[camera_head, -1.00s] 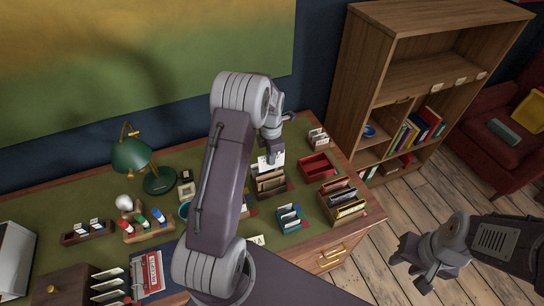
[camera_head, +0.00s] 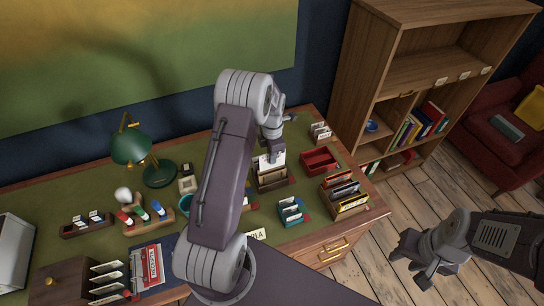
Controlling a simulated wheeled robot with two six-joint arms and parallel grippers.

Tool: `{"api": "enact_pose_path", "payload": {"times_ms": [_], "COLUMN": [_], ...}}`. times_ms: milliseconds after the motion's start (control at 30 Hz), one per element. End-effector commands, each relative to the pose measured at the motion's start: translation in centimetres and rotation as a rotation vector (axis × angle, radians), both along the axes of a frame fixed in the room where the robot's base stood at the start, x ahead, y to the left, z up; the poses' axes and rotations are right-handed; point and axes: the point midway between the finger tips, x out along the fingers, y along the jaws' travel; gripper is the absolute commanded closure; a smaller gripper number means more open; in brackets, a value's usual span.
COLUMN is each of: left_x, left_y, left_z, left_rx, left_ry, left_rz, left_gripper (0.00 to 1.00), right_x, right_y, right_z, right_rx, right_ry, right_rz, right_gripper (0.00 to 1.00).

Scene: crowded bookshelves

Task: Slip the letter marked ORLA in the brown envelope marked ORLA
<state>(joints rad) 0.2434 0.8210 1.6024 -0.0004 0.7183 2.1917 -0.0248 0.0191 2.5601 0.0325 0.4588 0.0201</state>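My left gripper (camera_head: 275,156) points down over the brown sorter (camera_head: 271,181) on the green desk, at a white letter (camera_head: 269,163) that stands at the sorter's back. Its fingers are too small and hidden to tell whether they are closed on the letter. A white card (camera_head: 256,235) ending in "LA" lies near the desk's front edge, partly hidden by my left arm. I cannot make out an ORLA mark on any envelope. My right gripper (camera_head: 413,273) hangs over the wooden floor, away from the desk, with its fingers apart and nothing between them.
A red tray (camera_head: 320,161), a teal sorter (camera_head: 291,213) and a wooden box of folders (camera_head: 345,195) stand close around the brown sorter. A green lamp (camera_head: 133,146) and stamp rack (camera_head: 143,217) stand left. The bookshelf (camera_head: 419,75) rises beyond the desk's right end.

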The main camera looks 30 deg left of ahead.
Motion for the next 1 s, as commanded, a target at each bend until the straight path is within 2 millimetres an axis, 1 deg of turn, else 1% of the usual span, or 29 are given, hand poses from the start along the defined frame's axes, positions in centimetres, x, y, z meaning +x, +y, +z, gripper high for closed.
{"api": "enact_pose_path", "payload": {"times_ms": [433, 1000], "left_x": [0.0, 0.0], "left_y": [0.0, 0.0], "left_z": [-0.1, -2.1], "left_rx": [0.0, 0.0], "left_ry": [0.0, 0.0], "left_rz": [0.0, 0.0], "left_gripper": [1.0, 1.0], "right_x": [0.0, 0.0], "right_y": [0.0, 0.0], "right_z": [-0.1, -1.4], "right_rx": [0.0, 0.0], "right_ry": [0.0, 0.0], "right_rz": [0.0, 0.0], "right_gripper": [0.64, 0.64]}}
